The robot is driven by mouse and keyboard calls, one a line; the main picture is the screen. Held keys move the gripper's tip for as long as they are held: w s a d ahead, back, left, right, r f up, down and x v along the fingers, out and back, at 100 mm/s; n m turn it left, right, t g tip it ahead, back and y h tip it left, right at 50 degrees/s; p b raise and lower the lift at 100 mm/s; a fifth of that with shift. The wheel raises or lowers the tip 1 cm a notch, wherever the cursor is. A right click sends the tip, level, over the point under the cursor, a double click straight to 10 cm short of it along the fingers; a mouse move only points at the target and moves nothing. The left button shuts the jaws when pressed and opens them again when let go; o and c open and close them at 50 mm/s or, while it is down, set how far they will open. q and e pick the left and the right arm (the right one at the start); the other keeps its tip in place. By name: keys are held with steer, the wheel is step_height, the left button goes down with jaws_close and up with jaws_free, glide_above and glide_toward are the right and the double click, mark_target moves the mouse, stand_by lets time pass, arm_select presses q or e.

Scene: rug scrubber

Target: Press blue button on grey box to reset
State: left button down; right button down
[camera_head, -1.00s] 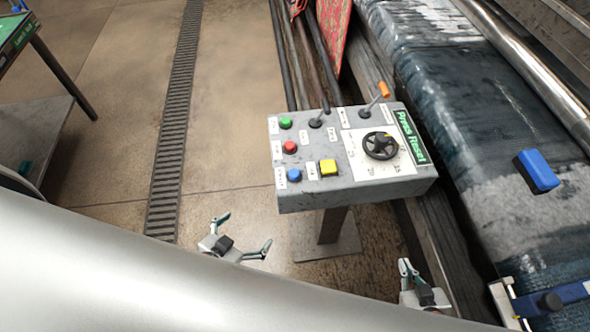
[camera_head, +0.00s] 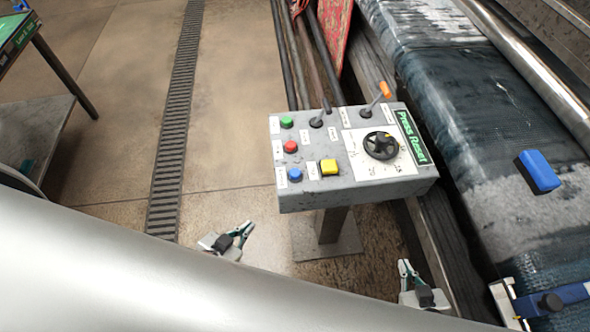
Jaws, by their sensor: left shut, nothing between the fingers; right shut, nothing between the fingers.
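The grey box (camera_head: 330,195) stands on a post in the middle of the head view. Its blue button (camera_head: 295,174) is at the front left corner of the top, below a red button (camera_head: 290,146) and a green button (camera_head: 287,122). A green-lit label reads "Press Reset". My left gripper (camera_head: 246,230) is shut and empty, below and left of the box, apart from it. My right gripper (camera_head: 404,264) is shut and empty, below the box's right side; its lower part is hidden by my white body.
The box also carries a black dial (camera_head: 381,145) and levers, one orange-tipped (camera_head: 385,90). At right is a machine with a wet dark rug (camera_head: 470,120) and a blue block (camera_head: 538,171). A floor drain (camera_head: 175,130) runs at left, with open floor around it. A table (camera_head: 40,125) stands far left.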

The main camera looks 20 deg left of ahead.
arm_select(q)
steer(key=shift+d, duration=0.3)
stand_by(0.5)
